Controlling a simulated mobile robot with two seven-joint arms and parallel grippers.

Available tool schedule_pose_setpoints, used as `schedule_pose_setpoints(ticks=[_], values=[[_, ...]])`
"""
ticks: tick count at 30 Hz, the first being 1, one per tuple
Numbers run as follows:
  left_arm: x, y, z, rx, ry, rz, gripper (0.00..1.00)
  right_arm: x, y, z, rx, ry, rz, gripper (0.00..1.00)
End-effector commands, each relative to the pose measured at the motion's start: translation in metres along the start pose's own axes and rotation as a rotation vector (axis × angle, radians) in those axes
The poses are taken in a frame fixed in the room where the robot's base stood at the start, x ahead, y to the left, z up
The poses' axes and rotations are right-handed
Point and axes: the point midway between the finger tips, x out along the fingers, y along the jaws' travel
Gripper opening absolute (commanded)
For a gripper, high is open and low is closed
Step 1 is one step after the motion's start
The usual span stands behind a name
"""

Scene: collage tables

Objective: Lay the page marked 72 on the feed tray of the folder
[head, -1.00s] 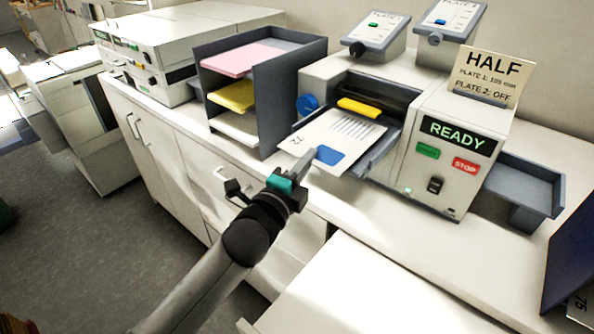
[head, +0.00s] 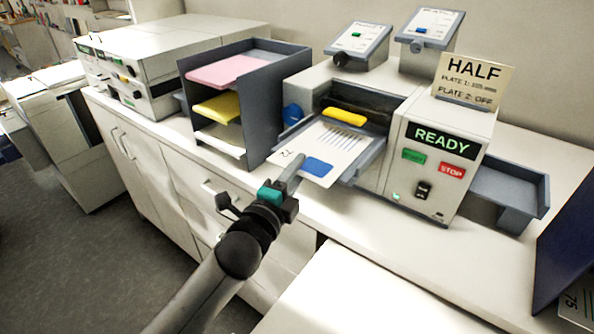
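The page marked 72 (head: 341,146), white with lines and a blue patch, lies over the feed tray (head: 366,162) of the folder (head: 398,150). Its near left part, with the number and the blue patch, sticks out past the tray's front. My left gripper (head: 292,170) is at that near left edge, its finger overlapping the page beside the number. Only one finger shows clearly, so I cannot tell whether it grips the page. The folder's display reads READY. My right gripper is not in view.
A grey rack (head: 270,95) with pink, yellow and white paper stands left of the folder. A grey output tray (head: 508,190) sits at its right. A HALF sign (head: 472,78) stands on top. A dark blue panel (head: 568,245) and a sheet marked 75 (head: 578,302) are at right.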

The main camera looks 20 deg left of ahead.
Motion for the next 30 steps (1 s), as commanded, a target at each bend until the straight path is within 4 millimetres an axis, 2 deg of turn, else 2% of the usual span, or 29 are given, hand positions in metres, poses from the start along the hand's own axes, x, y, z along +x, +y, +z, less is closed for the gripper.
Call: schedule_pose_setpoints(ticks=[6, 11, 30], values=[[-0.003, 0.001, 0.0, 0.0, 0.0, 0.001, 0.37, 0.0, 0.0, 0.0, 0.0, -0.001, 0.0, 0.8], [-0.018, 0.001, 0.0, -0.001, 0.0, 0.002, 0.37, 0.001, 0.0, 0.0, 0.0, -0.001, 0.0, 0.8], [-0.117, 0.002, 0.0, 0.0, 0.0, 0.003, 0.37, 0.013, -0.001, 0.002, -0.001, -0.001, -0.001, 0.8]])
